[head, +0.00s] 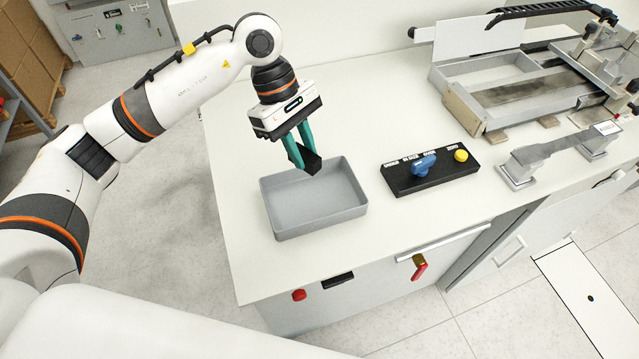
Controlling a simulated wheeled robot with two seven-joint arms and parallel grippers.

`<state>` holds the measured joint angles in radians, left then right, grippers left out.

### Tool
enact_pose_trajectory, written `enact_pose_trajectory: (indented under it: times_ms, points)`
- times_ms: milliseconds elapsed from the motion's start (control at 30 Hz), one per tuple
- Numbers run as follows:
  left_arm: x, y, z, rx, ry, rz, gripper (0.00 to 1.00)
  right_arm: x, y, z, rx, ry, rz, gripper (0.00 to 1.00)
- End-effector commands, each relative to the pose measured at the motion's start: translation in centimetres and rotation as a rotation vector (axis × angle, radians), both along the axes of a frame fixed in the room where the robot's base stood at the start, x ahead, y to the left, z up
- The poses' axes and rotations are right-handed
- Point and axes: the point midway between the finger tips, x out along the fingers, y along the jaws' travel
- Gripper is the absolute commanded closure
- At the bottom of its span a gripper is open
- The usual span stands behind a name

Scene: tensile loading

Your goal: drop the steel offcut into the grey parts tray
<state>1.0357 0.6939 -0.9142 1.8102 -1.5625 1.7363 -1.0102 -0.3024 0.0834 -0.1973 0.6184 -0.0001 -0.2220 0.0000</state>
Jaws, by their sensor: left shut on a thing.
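My left gripper (302,158) reaches in from the upper left with its teal fingers pointing down. It is shut on a small dark, blocky piece, the steel offcut (311,163), which sits tilted between the fingertips. The grey parts tray (318,228) is an open rectangular bin on the white bench top, and its visible floor is empty. My right gripper is not in view.
A black control box (430,179) with a blue knob (424,166) and yellow button (461,155) stands right of the tray. A grey specimen-like bar (565,147) and a grey machine frame (500,90) lie farther right. The bench's front edge (400,246) is close below the tray.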

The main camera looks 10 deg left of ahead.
Motion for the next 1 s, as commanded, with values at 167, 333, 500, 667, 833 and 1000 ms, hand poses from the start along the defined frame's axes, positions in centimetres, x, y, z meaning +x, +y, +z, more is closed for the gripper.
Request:
enact_pose_trajectory:
  times_ms: [167, 333, 500, 667, 833, 1000]
  points:
    - [0.0, 0.0, -1.9, 0.0, 0.002, -0.001, 1.0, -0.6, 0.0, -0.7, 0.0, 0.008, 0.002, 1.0]
    - [-0.1, 0.0, -4.0, 0.0, 0.002, -0.002, 1.0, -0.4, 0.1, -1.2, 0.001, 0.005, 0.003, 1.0]
    - [-0.1, 0.0, -5.3, 0.0, 0.0, -0.002, 1.0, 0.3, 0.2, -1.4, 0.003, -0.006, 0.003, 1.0]
    - [0.0, 0.0, -5.4, 0.001, -0.001, -0.003, 1.0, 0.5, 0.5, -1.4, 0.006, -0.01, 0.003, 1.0]
    - [0.0, 0.0, -5.4, 0.0, 0.0, -0.003, 0.68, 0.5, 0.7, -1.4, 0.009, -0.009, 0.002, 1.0]
    - [0.0, 0.0, -5.4, 0.0, 0.0, -0.003, 0.51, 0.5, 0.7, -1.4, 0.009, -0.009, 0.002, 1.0]
